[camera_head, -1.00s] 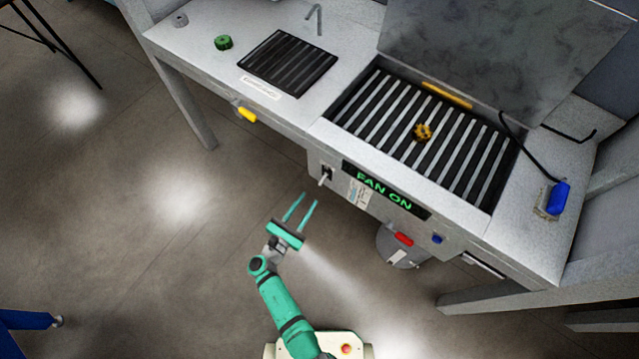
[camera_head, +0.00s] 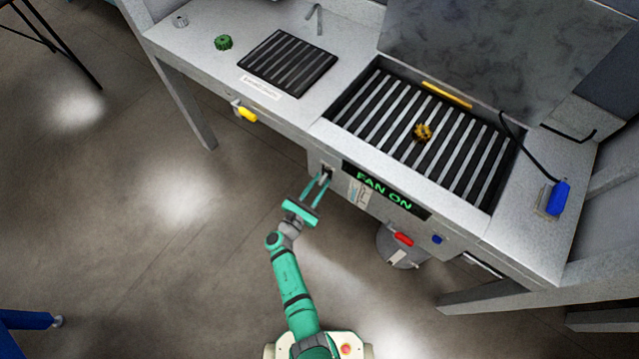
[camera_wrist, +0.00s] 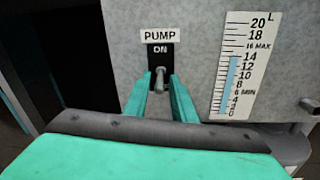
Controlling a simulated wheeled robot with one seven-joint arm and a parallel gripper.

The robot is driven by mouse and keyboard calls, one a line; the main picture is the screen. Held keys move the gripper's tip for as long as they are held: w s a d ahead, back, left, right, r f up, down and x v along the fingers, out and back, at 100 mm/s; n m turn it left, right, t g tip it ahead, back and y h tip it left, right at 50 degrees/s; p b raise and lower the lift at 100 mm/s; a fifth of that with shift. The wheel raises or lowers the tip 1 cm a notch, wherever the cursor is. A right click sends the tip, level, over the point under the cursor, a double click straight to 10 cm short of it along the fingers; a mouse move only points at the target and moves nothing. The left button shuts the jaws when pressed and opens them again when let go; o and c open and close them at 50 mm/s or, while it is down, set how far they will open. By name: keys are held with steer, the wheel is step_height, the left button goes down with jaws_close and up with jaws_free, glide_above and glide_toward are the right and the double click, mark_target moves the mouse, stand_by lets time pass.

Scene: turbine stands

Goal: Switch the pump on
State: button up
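The pump switch has a black plate (camera_wrist: 163,53) under a white PUMP label (camera_wrist: 160,35) on the bench's front panel. Its metal lever (camera_wrist: 159,78) sticks out below lettering that seems to read ON. My gripper (camera_wrist: 159,84) is open, with one finger on each side of the lever and a gap visible on both sides. In the head view, my gripper (camera_head: 321,178) reaches up to the switch (camera_head: 328,170), left of the FAN ON display (camera_head: 385,190). The fingers partly hide the switch there, and the lever's lower end is hard to make out.
A level gauge (camera_wrist: 233,70) is right of the switch, with a round metal knob (camera_wrist: 308,104) farther right. A yellow handle (camera_head: 246,114), a red handle (camera_head: 403,239) and a blue knob (camera_head: 437,239) stick out along the bench front.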

mark_target(324, 176)
jaws_close()
steer(key=shift+r, duration=0.1)
steer(key=shift+r+g+y, duration=0.45)
steer(key=shift+g+y, duration=0.05)
steer(key=shift+g, duration=0.4)
steer(key=shift+r+g+y, duration=0.45)
steer(key=shift+g+y, duration=0.05)
steer(key=shift+g, duration=0.4)
steer(key=shift+w+d+r+g+y, duration=0.1)
steer(key=shift+r+g+y, duration=0.2)
steer(key=shift+g+y, duration=0.3)
steer(key=shift+w+a+r+g+y, duration=0.1)
steer(key=shift+r+g+y, duration=0.25)
steer(key=shift+g, duration=0.45)
steer(key=shift+w+d+r+g+y, duration=0.1)
steer(key=shift+r+g+y, duration=0.15)
steer(key=shift+g+y, duration=0.4)
steer(key=shift+g, duration=0.25)
steer(key=shift+o, duration=1.5)
jaws_free()
steer(key=shift+r, duration=0.1)
